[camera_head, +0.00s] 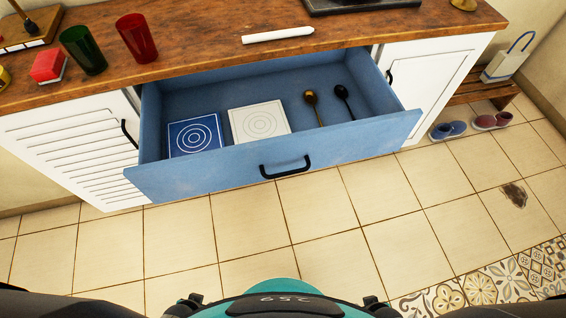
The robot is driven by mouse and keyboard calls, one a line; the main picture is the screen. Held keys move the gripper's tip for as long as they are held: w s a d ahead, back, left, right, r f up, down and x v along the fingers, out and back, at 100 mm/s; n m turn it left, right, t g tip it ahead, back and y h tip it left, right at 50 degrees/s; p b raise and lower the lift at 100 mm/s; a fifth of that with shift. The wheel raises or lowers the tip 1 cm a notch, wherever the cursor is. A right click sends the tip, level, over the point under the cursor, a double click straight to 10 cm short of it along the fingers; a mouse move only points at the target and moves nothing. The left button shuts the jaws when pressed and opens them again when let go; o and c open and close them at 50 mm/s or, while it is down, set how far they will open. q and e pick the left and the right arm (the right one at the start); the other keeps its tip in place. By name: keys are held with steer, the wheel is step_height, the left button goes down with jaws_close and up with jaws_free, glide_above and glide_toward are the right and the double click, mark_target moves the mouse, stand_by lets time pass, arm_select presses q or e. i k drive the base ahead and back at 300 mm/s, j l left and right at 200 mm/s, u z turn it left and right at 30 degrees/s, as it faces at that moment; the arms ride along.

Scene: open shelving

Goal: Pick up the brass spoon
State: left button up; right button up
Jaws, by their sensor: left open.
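The brass spoon (313,106) lies in the right part of the open blue drawer (275,162), with its bowl toward the back and its handle toward the drawer front. A darker, nearly black spoon (344,99) lies just to its right, apart from it. Neither of my grippers shows; only dark parts of my arms and my teal body are at the bottom edge. Nothing touches the brass spoon.
A blue square (194,135) and a white square (259,122) with ring patterns lie left in the drawer. The wooden top (200,60) above holds a green cup (83,50), a red cup (137,38) and a white stick (278,34).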

mark_target(317, 116)
steer(key=u, duration=0.15)
steer(key=i+l+u, duration=0.1)
steer(key=l+u, duration=0.25)
steer(key=l, duration=0.2)
steer(key=l+u, duration=0.35)
steer(key=l, duration=0.2)
steer(key=l+u, duration=0.35)
steer(key=l, duration=0.25)
